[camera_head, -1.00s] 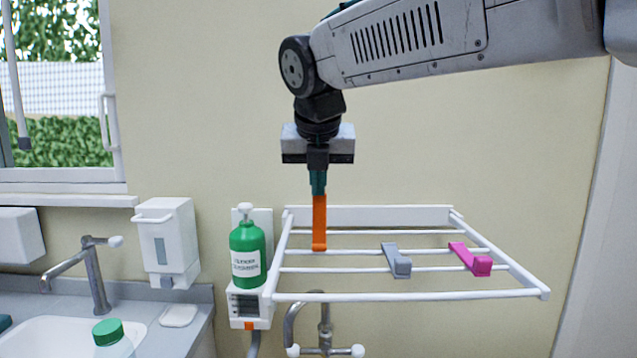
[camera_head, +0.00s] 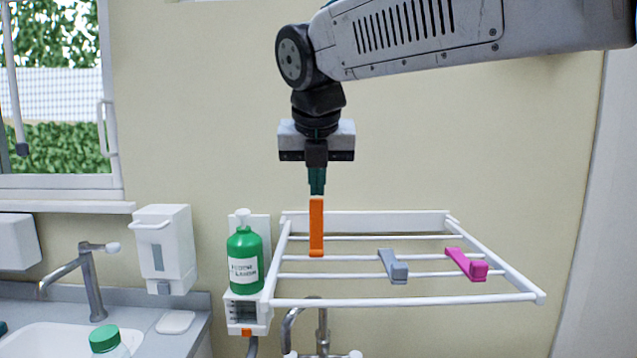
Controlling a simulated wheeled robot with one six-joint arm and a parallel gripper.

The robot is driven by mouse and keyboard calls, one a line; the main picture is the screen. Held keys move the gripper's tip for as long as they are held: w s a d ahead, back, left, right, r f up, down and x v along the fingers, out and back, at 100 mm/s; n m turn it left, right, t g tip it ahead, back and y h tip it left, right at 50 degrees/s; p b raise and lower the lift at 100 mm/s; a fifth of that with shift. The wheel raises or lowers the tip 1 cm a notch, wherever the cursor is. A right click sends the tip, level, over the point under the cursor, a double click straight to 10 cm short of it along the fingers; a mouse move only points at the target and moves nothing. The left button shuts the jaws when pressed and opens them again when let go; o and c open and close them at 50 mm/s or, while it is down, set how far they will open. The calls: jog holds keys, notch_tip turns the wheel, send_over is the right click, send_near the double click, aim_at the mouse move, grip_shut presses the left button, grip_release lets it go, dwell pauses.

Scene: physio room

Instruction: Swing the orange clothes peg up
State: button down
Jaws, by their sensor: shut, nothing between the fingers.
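The orange clothes peg (camera_head: 316,228) stands upright on a bar of the white wall rack (camera_head: 400,302), near its left side. My gripper (camera_head: 317,188) points down directly above the peg's top end. Its dark green fingers are shut with nothing between them. The fingertips are very close to the peg's top; a small gap seems to show, but contact is hard to judge from this view.
A grey peg (camera_head: 393,266) and a pink peg (camera_head: 467,264) lie tilted on the rack's bars to the right. A green pump bottle (camera_head: 245,262) stands close to the rack's left side. A tap (camera_head: 322,330) is below the rack. The wall above is clear.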

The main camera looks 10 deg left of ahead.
notch_tip(320, 180, up, 10)
jog(key=s+m, duration=0.1)
jog(key=s, duration=0.1)
jog(key=s+d+f+m+g, duration=0.2)
jog(key=s+d+f+m, duration=0.1)
jog(key=d+f+m, duration=0.6)
jog(key=s+d+f+m+g, duration=0.1)
jog(key=s+d+f+m, duration=0.3)
jog(key=f+m, duration=0.5)
jog(key=s+d+f+m, duration=0.6)
jog(key=s+d+m, duration=0.3)
jog(key=d, duration=0.1)
jog(key=s+d+f+m+g, duration=0.1)
jog(key=s+d+f+m, duration=0.6)
jog(key=s+d+m, duration=0.2)
jog(key=shift+s+d+f+h, duration=0.15)
jog(key=shift+s+d+h, duration=0.2)
jog(key=shift+d, duration=0.75)
